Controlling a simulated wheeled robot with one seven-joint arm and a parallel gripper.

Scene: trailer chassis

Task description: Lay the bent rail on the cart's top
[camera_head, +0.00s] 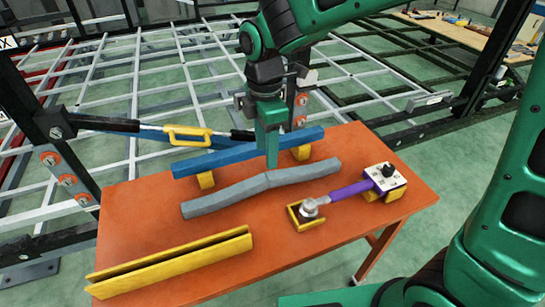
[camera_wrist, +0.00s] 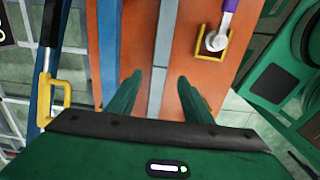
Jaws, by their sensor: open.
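The grey bent rail (camera_head: 235,194) is on the orange cart's top (camera_head: 290,250), in the middle, with a shallow bend near its centre. I cannot tell whether its whole length touches the surface. My gripper (camera_head: 271,162) points down at the rail near its bend. In the wrist view, the rail (camera_wrist: 163,50) runs between the two spread green fingers of my gripper (camera_wrist: 158,80). The gripper is open and holds nothing. One finger hides the other in the head view, and contact with the rail is unclear.
A blue bar (camera_head: 230,154) rests on yellow blocks behind the rail. A yellow channel (camera_head: 180,262) lies at the front left. A purple-handled tool (camera_head: 350,190) rests on yellow holders at the right. A yellow-handled strut (camera_head: 187,134) crosses behind. Orange surface is clear at front centre.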

